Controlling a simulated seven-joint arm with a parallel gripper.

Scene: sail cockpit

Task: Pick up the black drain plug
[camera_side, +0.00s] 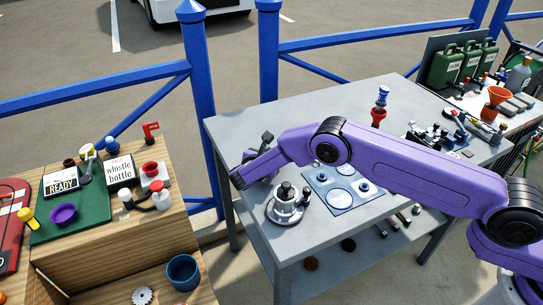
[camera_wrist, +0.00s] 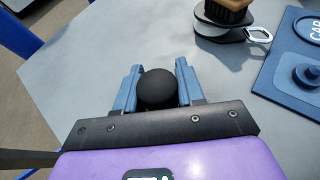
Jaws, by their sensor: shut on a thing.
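The black drain plug (camera_wrist: 157,89) shows in the wrist view as a dark rounded top between the two blue-grey fingers. My gripper (camera_wrist: 157,82) is shut on it, with one finger on each side. The plug's lower part is hidden, and I cannot tell whether it touches the grey table (camera_wrist: 85,65). In the side view my wrist is over the table's left edge, and I cannot make out the plug there.
A silver winch-like fitting (camera_side: 285,207) stands near the table's front left. A blue board (camera_side: 342,187) with round places lies right of it. A red-and-blue item (camera_side: 379,108) stands farther back. A wooden bench (camera_side: 120,235) with small items is at left. The table's back left is clear.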

